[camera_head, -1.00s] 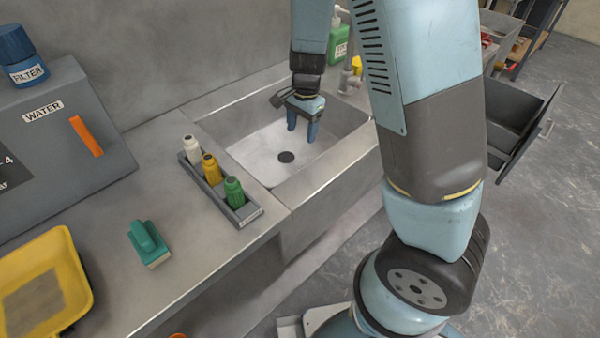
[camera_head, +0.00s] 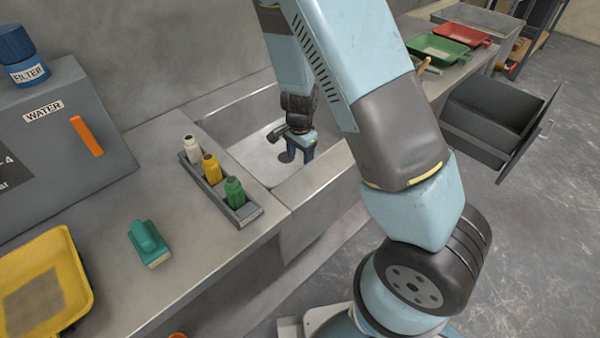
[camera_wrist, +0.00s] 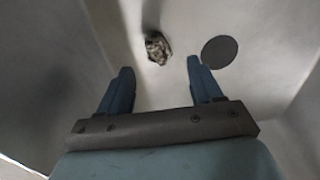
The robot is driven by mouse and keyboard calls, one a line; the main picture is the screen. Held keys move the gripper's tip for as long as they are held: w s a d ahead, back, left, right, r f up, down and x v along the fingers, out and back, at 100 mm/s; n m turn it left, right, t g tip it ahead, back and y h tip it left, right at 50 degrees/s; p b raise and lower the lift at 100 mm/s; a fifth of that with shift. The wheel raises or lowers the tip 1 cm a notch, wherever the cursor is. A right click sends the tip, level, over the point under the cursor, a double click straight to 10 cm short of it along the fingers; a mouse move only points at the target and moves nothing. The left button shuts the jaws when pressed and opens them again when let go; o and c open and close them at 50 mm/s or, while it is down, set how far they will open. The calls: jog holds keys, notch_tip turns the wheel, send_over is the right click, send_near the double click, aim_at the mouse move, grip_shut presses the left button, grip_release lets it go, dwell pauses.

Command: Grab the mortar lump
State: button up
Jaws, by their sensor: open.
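The mortar lump (camera_wrist: 157,47) is a small, rough grey-brown piece on the sink floor in the wrist view, left of the round dark drain (camera_wrist: 219,51). My gripper (camera_wrist: 158,78) is open, with its two blue fingers apart and nothing between them. The lump lies beyond the fingertips, roughly in line with the gap. In the head view my gripper (camera_head: 297,155) is down inside the sink (camera_head: 262,162). The lump cannot be made out in the head view.
A rack with white, yellow and green bottles (camera_head: 234,192) stands on the counter left of the sink. A green-handled brush (camera_head: 148,241) and a yellow tub (camera_head: 45,283) lie further left. An open dark drawer (camera_head: 490,120) and green (camera_head: 440,50) and red trays (camera_head: 462,35) are at right.

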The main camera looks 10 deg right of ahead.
jog(key=shift+a+f, duration=0.15)
jog(key=shift+f, duration=2.65)
jog(key=shift+c, duration=0.4)
jog(key=c, duration=1)
jog(key=shift+r, duration=0.15)
